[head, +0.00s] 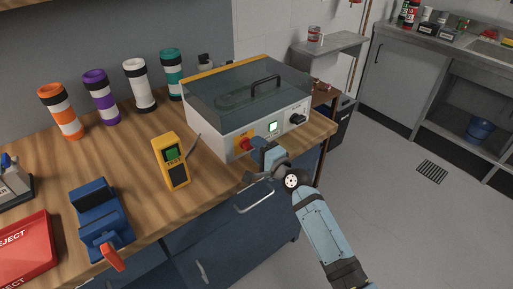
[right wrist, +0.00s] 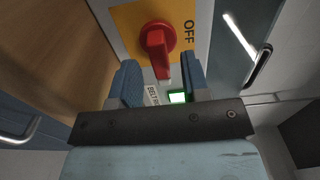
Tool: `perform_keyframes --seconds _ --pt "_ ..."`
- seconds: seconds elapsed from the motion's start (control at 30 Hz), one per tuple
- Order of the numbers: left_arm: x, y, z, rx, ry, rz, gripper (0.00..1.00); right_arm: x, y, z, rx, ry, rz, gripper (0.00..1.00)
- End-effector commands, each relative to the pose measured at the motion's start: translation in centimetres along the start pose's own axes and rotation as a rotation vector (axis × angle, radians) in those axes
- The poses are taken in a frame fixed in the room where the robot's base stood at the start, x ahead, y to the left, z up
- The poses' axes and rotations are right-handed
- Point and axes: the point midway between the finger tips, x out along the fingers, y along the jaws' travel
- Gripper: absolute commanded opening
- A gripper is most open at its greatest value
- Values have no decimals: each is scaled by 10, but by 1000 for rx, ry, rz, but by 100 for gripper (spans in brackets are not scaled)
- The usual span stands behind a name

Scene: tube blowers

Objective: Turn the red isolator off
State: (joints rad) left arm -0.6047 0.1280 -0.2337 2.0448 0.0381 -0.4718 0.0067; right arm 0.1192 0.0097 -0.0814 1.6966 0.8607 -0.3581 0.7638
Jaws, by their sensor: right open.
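The red isolator (head: 244,144) is a rotary knob on a yellow plate at the left of the white machine's front panel. In the right wrist view the red isolator (right wrist: 158,42) shows close up, its handle bar pointing down the picture, towards the gap between my fingers. My right gripper (head: 254,161) is open just in front of the panel. Its two blue fingertips (right wrist: 162,83) stand either side of the handle's lower end; I cannot tell whether they touch it. My left gripper is out of view.
The machine (head: 225,134) has a clear lid with a black handle, a lit green display (head: 272,127) and a black knob (head: 297,118). A yellow meter (head: 170,161) stands to its left on the wooden bench (head: 135,160). A blue vise (head: 101,220) is further left.

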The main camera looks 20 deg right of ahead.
Motion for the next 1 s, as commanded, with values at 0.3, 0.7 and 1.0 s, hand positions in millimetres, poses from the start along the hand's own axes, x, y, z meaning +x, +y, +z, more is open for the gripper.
perform_keyframes --seconds 0.3,0.7,1.0 --pt "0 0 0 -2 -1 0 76 6 0 0 -1 0 0 43" --pt "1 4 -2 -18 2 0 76 6 0 0 -2 0 0 0" --pt "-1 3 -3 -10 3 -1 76 5 -2 -1 -77 1 0 0"
